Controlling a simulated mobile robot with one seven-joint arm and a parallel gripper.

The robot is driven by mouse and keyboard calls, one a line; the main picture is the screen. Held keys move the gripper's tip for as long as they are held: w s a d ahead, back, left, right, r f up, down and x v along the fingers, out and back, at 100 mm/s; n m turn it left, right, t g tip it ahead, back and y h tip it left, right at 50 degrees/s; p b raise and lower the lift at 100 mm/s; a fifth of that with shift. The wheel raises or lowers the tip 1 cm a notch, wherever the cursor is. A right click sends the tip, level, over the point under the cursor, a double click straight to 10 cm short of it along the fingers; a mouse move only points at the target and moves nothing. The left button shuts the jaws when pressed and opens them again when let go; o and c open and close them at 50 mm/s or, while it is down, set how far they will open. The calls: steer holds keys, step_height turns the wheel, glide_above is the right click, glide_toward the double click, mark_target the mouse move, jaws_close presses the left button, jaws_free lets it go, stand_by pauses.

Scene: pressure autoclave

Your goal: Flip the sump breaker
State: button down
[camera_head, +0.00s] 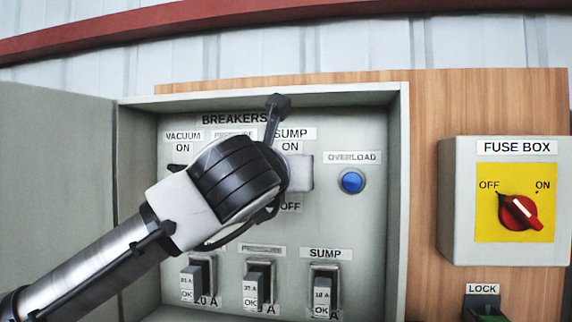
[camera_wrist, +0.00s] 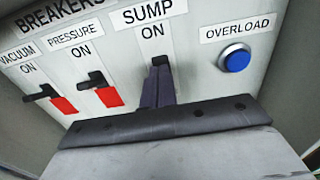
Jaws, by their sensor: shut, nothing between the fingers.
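The sump breaker (camera_wrist: 160,62) shows in the wrist view as a small dark lever tip just below the SUMP and ON labels. My gripper (camera_wrist: 158,80) is shut, with its two fingers together right at this lever and covering most of it. Whether they touch it, I cannot tell. No red patch shows beside this lever, as the fingers cover that area. The SUMP, ON and OFF labels show around the hand.
The vacuum breaker (camera_wrist: 42,92) and pressure breaker (camera_wrist: 92,81) are black levers with red patches beside them, left of my fingers. A blue overload button (camera_head: 351,181) sits to the right. Several fuses line the panel bottom. The fuse box (camera_head: 457,210) has a red knob (camera_head: 520,212).

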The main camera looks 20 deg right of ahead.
steer(key=p+v, duration=0.2)
steer(key=v, duration=0.6)
steer(key=shift+r, duration=0.4)
steer(key=shift+a, duration=0.1)
stand_by(0.4)
